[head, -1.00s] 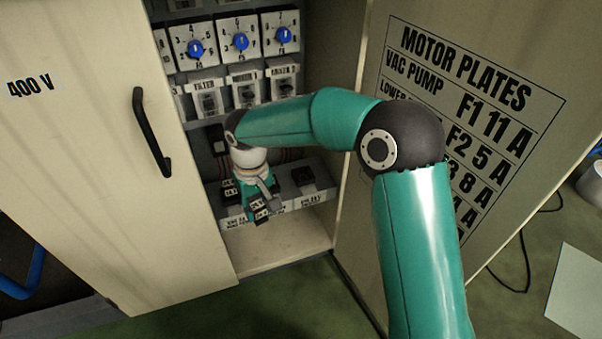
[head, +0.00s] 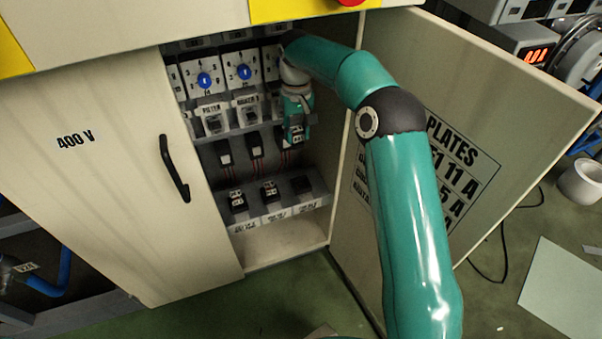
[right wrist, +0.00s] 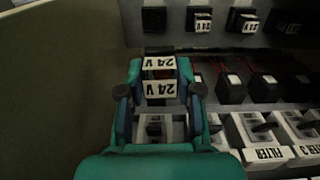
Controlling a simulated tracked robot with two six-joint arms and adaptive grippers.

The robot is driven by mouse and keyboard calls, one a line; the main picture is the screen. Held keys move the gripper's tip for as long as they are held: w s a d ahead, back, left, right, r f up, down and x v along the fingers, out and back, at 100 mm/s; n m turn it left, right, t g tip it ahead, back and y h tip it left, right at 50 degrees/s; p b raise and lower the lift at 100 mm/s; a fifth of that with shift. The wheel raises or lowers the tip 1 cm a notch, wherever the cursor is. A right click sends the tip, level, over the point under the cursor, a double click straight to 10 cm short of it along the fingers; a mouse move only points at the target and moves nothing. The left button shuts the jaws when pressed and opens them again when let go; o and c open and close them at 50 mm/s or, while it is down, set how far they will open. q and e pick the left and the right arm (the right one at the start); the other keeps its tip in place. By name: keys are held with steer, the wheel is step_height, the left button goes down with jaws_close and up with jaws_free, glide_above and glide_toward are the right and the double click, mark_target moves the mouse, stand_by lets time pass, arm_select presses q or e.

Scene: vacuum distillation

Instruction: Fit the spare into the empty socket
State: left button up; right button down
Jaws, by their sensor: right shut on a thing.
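My right gripper (head: 295,138) is inside the open cabinet, in front of the right part of the row of dark plug-in units. It is shut on the spare, a small dark block with white "24 V" labels (right wrist: 160,77), which sits between the fingers in the right wrist view. Two similar labelled blocks, one at left (head: 237,201) and one in the middle (head: 269,191), stand on the lower shelf. A bare dark holder (head: 301,185) is at the shelf's right. The empty socket is not clearly visible; my gripper covers that part of the row. My left gripper is not in view.
Dark units (head: 224,152) with red wires sit in the row, close beside my gripper. Switches (head: 215,119) and blue-knobbed dials (head: 205,79) are above. The open door with the motor plate list (head: 455,160) stands right; the closed "400 V" door (head: 110,190) stands left.

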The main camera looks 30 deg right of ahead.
steer(key=shift+d+r, duration=0.45)
steer(key=shift+d, duration=0.1)
arm_select(q)
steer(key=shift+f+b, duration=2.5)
steer(key=shift+b, duration=0.4)
arm_select(e)
steer(key=shift+d+f, duration=0.15)
steer(key=shift+f, duration=9.7)
steer(key=shift+f, duration=0.1)
steer(key=c, duration=0.8)
jaws_free()
steer(key=shift+o, duration=0.2)
steer(key=shift+w, duration=0.1)
